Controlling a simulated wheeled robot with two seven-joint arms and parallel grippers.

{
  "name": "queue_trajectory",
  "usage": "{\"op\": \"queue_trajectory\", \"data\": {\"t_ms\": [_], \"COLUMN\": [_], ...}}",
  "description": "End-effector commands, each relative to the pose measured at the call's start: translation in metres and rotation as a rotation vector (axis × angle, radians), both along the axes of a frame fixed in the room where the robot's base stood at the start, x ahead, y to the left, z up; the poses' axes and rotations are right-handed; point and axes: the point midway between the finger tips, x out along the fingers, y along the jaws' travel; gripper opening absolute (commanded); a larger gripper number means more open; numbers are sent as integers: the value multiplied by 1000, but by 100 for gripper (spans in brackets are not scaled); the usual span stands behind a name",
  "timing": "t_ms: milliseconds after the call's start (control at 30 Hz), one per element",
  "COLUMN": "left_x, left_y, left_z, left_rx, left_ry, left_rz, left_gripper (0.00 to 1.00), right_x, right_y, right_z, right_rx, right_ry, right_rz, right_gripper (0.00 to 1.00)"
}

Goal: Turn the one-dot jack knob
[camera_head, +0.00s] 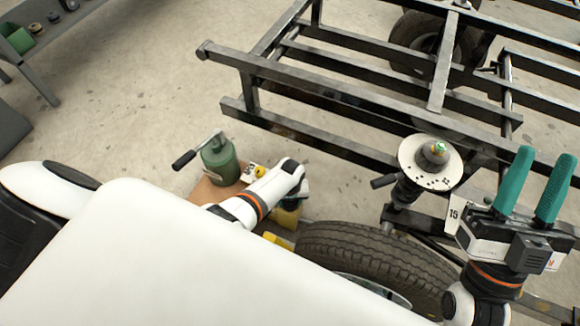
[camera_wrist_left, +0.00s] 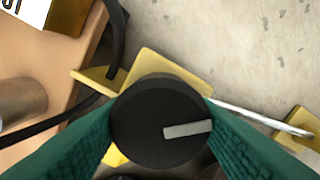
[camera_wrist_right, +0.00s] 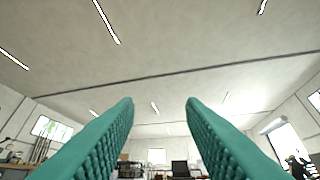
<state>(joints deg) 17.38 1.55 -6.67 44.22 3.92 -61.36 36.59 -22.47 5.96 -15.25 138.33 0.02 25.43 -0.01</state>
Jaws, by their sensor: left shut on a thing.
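A round black knob (camera_wrist_left: 160,122) with a light grey pointer bar fills the middle of the left wrist view. The pointer bar points right and slightly up. My left gripper (camera_wrist_left: 160,130) is shut on this knob, one green finger on each side. In the head view my left gripper is mostly hidden behind its own white wrist, and the knob cannot be seen there. No dot mark shows on the knob, so I cannot tell its number. My right gripper (camera_head: 534,178) is open and empty, its green fingers pointing up.
Yellow metal parts (camera_wrist_left: 170,68) lie below the knob. A green bottle-shaped unit with a handle (camera_head: 220,160) stands left of my left wrist. A tyre (camera_head: 375,255), a spring unit with a white dotted disc (camera_head: 412,160) and a dark frame (camera_head: 330,95) are to the right.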

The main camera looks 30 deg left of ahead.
Motion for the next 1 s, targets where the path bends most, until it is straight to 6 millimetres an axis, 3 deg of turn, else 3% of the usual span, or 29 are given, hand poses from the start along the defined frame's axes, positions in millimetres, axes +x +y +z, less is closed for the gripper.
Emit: {"op": "queue_trajectory", "data": {"t_ms": [400, 1000], "left_x": [-2, -2], "left_y": [0, 1], "left_z": [0, -1], "left_rx": [-1, -2], "left_ry": [5, 5], "left_rz": [-399, -968], "left_gripper": [27, 27], "right_x": [34, 47], "right_y": [3, 3], "right_z": [-33, -59], "right_rx": [-91, -142], "right_ry": [310, 491], "right_rz": [-17, -27], "right_gripper": [36, 36]}}
